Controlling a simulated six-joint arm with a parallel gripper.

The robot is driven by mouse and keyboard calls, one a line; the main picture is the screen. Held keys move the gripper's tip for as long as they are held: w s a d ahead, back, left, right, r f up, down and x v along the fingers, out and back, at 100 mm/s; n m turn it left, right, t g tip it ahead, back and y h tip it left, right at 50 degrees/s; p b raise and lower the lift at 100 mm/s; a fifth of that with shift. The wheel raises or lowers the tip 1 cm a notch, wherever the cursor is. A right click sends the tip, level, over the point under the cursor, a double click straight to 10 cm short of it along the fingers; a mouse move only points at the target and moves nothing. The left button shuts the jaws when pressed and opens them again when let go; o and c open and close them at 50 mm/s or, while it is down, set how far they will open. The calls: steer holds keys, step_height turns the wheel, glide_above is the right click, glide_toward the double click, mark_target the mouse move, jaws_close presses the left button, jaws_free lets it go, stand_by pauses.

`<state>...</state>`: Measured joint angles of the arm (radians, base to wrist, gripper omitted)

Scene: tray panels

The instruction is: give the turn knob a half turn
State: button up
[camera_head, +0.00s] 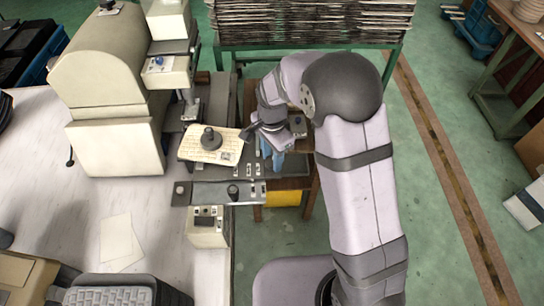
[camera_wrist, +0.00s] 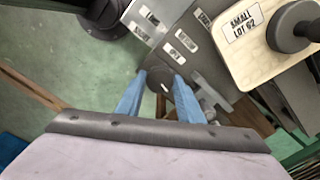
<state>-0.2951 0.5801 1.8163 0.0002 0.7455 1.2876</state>
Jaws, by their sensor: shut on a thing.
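The turn knob (camera_wrist: 158,80) is a dark round knob with a small white mark, on a grey panel (camera_wrist: 205,62) in the wrist view. My gripper (camera_wrist: 160,84) has its two blue fingers on either side of it and is shut on it. In the head view my gripper (camera_head: 272,157) reaches down to the right part of the dark panel (camera_head: 215,174). There the knob is hidden behind the fingers and wrist.
A pale board (camera_head: 212,144) with a dark round handle lies left of my gripper; its label shows in the wrist view. A beige machine (camera_head: 110,85) stands at left.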

steer(key=m, duration=0.4)
steer(key=shift+w+r+m, duration=0.1)
steer(key=shift+m, duration=0.2)
steer(key=m, duration=0.3)
steer(key=shift+m, duration=0.3)
steer(key=m, duration=0.3)
steer(key=shift+m, duration=2.1)
steer(key=o, duration=1.1)
